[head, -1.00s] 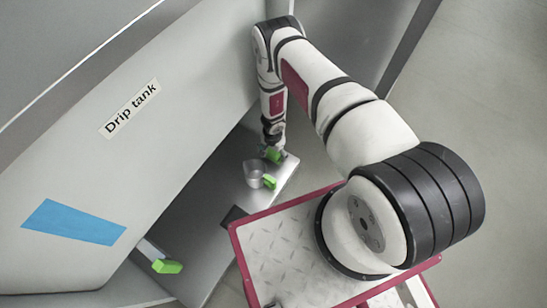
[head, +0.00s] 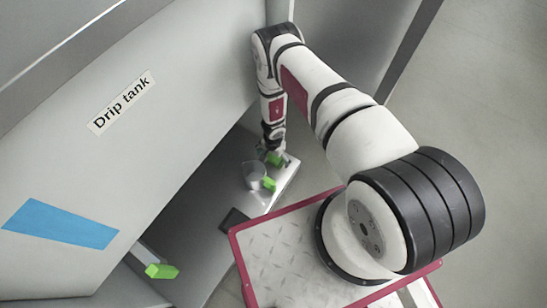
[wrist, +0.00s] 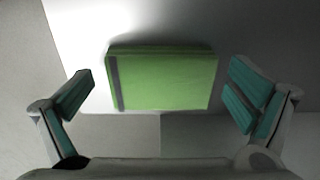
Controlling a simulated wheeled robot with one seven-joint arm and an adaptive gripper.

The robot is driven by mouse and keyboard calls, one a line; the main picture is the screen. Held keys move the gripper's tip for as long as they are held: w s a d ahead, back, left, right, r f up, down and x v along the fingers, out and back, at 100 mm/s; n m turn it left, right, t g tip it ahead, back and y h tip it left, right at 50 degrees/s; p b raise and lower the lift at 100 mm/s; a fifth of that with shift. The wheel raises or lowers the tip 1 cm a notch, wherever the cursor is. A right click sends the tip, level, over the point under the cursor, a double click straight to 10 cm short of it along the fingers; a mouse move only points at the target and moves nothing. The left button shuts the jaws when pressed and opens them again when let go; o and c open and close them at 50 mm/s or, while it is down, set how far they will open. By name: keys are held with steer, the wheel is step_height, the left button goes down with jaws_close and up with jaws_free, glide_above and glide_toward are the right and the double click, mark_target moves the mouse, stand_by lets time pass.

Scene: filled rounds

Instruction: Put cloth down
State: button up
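A green folded cloth (wrist: 165,80) with a dark band near its left end lies on a pale surface in the wrist view. My gripper (wrist: 160,98) is open around it, with a visible gap between the cloth and each teal-padded finger. In the head view my gripper (head: 277,157) is low at the far end of the grey ledge (head: 283,185). A small green patch, apparently the cloth (head: 273,159), shows there, partly hidden by the gripper.
The tank wall (head: 190,90), labelled "Drip tank", rises to the left, with a blue patch (head: 60,223). A green-handled lever (head: 161,271) sticks out at lower left. A dark square (head: 233,220) lies on the ledge.

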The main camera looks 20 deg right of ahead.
mark_target(274, 158)
steer(key=shift+r, duration=0.15)
step_height(274, 158, up, 12)
steer(key=p, duration=0.7)
steer(key=shift+s, duration=0.1)
stand_by(0.4)
